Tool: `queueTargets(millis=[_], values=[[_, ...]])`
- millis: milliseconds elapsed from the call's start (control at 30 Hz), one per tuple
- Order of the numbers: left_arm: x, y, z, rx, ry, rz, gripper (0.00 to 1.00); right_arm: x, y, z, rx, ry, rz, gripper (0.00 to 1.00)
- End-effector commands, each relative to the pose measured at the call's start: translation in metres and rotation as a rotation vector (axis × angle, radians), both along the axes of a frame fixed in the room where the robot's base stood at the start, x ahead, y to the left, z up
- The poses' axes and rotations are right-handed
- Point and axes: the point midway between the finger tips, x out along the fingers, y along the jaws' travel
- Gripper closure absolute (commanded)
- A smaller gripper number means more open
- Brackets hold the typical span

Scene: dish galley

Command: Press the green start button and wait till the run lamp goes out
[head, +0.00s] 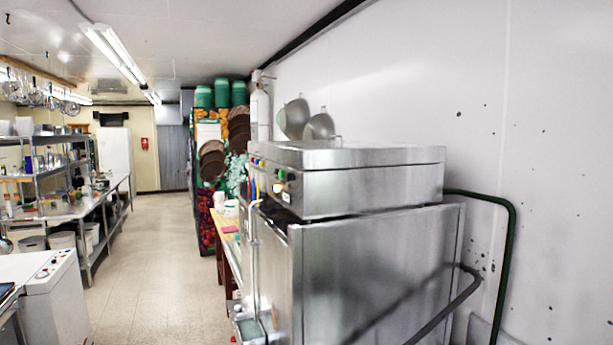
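A stainless steel dishwasher (350,270) stands at the right against the white wall. Neither of my grippers is in view, and nothing touches the panel.
A dark bar handle (450,305) sticks out at the machine's front right. A green pipe (511,260) runs down the wall. A white appliance (55,300) stands at lower left, with steel shelving (45,170) behind. The tiled aisle (155,260) between is clear.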

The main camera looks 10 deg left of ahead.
Motion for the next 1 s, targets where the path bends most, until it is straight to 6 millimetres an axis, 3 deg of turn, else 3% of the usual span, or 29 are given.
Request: queueTargets(millis=[67,400,1000], values=[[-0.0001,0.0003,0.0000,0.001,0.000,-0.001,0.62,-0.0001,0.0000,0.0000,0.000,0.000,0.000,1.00],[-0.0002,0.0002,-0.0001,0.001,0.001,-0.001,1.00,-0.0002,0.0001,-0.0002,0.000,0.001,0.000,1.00],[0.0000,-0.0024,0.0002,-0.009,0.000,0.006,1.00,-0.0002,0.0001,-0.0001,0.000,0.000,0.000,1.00]])
